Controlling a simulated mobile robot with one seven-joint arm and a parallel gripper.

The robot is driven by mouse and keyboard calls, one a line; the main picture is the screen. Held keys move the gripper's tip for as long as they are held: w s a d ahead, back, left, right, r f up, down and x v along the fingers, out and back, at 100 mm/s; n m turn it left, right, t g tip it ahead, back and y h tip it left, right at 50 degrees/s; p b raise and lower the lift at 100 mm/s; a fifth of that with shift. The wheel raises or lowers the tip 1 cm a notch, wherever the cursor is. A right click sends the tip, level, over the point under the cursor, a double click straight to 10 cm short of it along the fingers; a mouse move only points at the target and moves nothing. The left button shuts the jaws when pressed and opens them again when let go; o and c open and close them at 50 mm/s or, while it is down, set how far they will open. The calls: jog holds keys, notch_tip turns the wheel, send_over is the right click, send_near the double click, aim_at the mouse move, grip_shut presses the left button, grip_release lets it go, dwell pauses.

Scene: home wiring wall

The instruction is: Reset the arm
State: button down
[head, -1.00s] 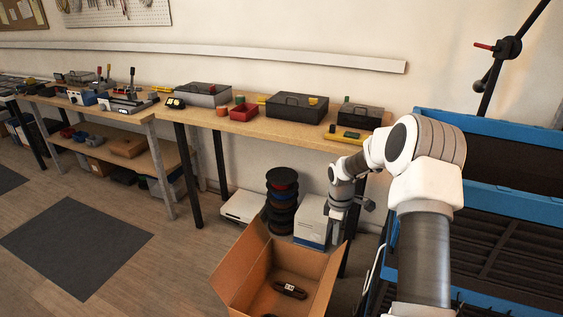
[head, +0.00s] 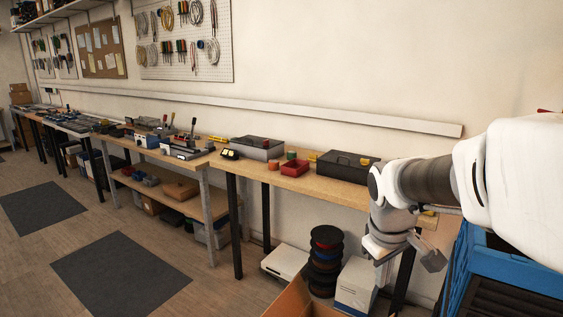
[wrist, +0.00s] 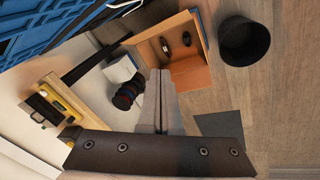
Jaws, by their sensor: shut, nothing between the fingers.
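My arm reaches in from the right of the head view, with my gripper (head: 380,272) hanging at its end, pointing down beside the workbench. In the wrist view my gripper (wrist: 160,75) has its two fingers together with nothing between them. Below it are the floor, an open cardboard box (wrist: 198,45) and a stack of spools (wrist: 127,96). In the head view only part of the box (head: 292,298) shows at the bottom edge.
A long workbench (head: 335,190) with toolboxes (head: 345,166) runs along the wall. A blue rack (head: 500,262) stands close at the right. A black bin (wrist: 245,41) stands beside the box. Open floor (head: 80,225) lies to the left, with dark mats (head: 120,275).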

jog(key=s+a+r+m+t+y, duration=0.1)
jog(key=s+a+r+m, duration=0.1)
jog(key=s, duration=0.6)
jog(key=s+a+r+m+t+y, duration=0.1)
jog(key=s+a+r+m+t, duration=0.15)
jog(key=s, duration=0.55)
notch_tip(320, 180, up, 12)
jog(key=p, duration=1.3)
jog(key=shift+a+g, duration=0.25)
jog(key=shift+g, duration=0.2)
